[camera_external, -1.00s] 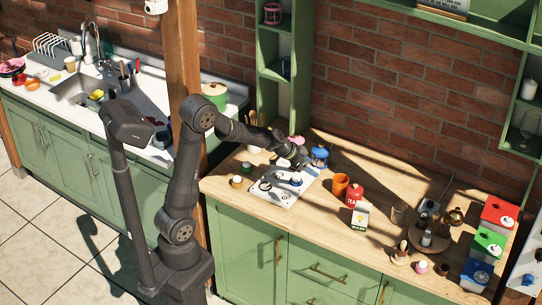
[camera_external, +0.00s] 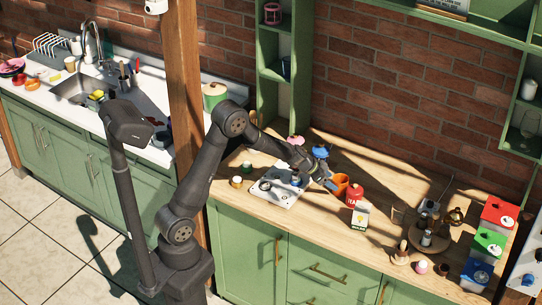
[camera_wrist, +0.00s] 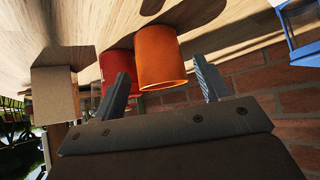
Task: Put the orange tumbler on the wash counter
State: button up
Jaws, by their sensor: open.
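The orange tumbler (camera_external: 341,184) stands upright on the wooden counter, just left of a red tea canister. It also shows in the wrist view (camera_wrist: 160,58), ahead of my gripper and roughly between the finger directions. My gripper (camera_external: 331,185) is at the tumbler's left side in the external view, low over the counter. In the wrist view its two fingers (camera_wrist: 168,90) are spread apart, with nothing held. I cannot tell whether a finger touches the tumbler. The wash counter (camera_external: 140,101) is the white worktop with the sink at the left, behind the wooden post.
The red canister (camera_external: 355,194) and a carton (camera_external: 360,216) stand close right of the tumbler. A blue lantern-like item (camera_external: 320,152) is behind. A white tray (camera_external: 284,196) lies left. The wooden post (camera_external: 184,90) rises between the counters. The sink (camera_external: 82,91) holds items.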

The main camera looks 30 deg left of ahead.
aim_at(338, 184)
jog(key=x, duration=0.5)
jog(key=shift+d+r, duration=0.1)
jog(key=shift+d, duration=0.1)
jog(key=c, duration=0.8)
